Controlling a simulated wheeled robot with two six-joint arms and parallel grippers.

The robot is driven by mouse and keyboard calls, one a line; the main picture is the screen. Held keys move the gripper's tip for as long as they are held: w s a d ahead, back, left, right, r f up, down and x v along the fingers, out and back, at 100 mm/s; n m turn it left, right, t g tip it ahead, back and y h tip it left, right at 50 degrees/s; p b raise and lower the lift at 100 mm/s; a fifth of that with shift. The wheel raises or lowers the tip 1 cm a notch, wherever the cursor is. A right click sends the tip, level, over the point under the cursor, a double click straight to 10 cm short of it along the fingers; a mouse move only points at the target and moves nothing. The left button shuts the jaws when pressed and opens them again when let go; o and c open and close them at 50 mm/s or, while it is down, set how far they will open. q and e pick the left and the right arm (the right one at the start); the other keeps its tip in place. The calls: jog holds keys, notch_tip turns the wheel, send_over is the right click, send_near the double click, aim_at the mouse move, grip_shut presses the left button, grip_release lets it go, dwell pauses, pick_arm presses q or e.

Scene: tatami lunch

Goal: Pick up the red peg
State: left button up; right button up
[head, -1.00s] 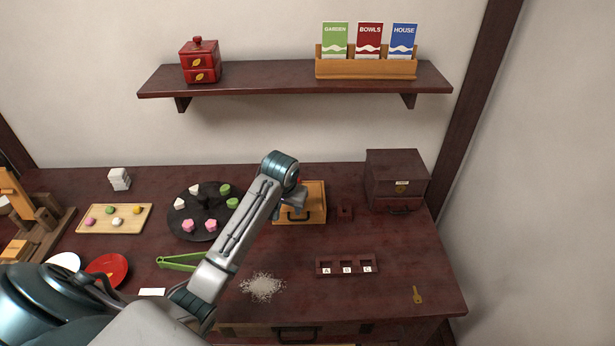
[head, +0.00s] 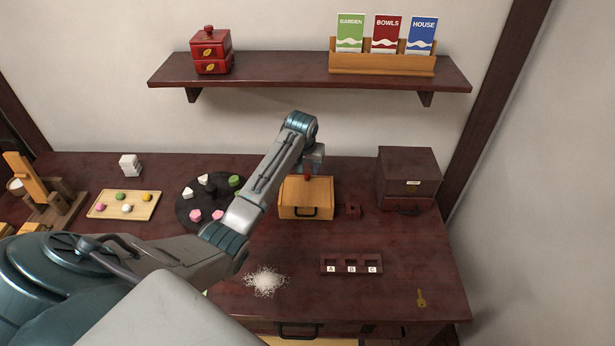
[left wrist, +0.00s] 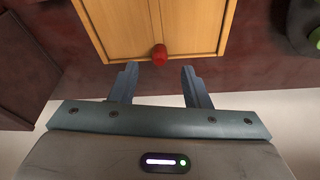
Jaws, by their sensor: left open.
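The red peg (head: 308,174) stands at the top of a small wooden box (head: 305,198) on the dark table. It also shows in the left wrist view (left wrist: 159,54), at the edge of the box's wooden top. My left gripper (head: 313,160) is at the far side of the box, close to the peg, partly hidden by its own arm. In the left wrist view its two fingers (left wrist: 159,70) are apart, with the peg just beyond the gap between their tips. Nothing is held. My right gripper is not in view.
A dark chest (head: 407,175) stands to the right of the box, with a small dark red block (head: 353,211) between them. A round dark tray (head: 186,212) with coloured pieces lies to the left. A labelled A-B-C holder (head: 351,265) is in front. A wall shelf (head: 305,86) hangs above.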

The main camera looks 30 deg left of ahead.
aim_at(307, 174)
pick_arm(q)
jog(key=x, duration=0.2)
jog(key=shift+f, duration=0.3)
jog(key=shift+w+f+p, duration=0.1)
jog(key=shift+f+p, duration=0.2)
jog(key=shift+f, duration=0.3)
grip_shut()
jog(key=shift+r, duration=0.1)
